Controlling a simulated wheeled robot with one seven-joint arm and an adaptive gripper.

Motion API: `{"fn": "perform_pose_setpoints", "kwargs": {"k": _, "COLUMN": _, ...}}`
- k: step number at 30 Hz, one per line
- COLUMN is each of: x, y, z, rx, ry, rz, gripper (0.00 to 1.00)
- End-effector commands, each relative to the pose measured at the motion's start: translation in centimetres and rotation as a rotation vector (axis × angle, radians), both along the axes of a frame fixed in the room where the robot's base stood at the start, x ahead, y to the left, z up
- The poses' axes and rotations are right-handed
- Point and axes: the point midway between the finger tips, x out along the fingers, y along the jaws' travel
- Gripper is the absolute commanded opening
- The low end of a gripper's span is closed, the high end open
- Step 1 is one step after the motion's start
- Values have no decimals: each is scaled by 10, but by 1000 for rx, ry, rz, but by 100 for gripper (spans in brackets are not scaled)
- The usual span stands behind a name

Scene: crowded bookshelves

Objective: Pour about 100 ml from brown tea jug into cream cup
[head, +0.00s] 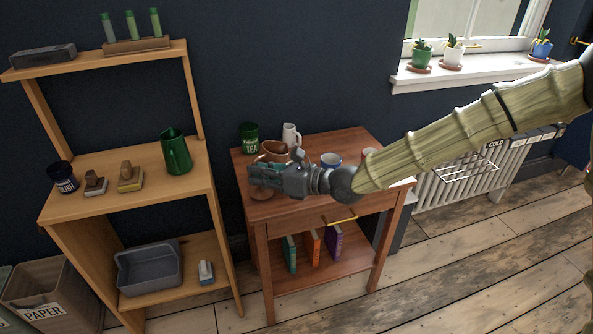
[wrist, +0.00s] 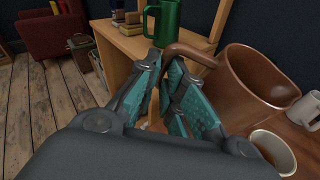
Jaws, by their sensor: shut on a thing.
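The brown tea jug (head: 274,149) is over the small reddish-brown table, partly hidden behind my gripper (head: 264,176). In the wrist view, the jug (wrist: 270,78) is to the right, with its handle (wrist: 192,53) reaching between the fingers. My gripper (wrist: 178,95) is shut on that handle. I cannot tell whether the jug touches the table, and its liquid level is hidden. A pale cup (wrist: 272,152) with a brownish inside is close below the jug in the wrist view. A cream cup (head: 369,154) shows partly behind my arm in the head view.
A green TEA tin (head: 249,137), a white jug (head: 291,134) and a blue-and-white bowl (head: 330,159) crowd the table (head: 320,205). The wooden shelf unit (head: 190,190) on the left holds a green jug (head: 175,152). A white radiator (head: 470,180) is at the right.

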Motion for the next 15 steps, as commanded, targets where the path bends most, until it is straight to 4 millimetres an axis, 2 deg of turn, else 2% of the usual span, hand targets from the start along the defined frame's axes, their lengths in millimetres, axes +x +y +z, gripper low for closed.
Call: {"fn": "perform_pose_setpoints", "kwargs": {"k": 15, "x": -14, "y": 6, "z": -15, "rx": -129, "ry": -46, "rz": -13, "gripper": 0}}
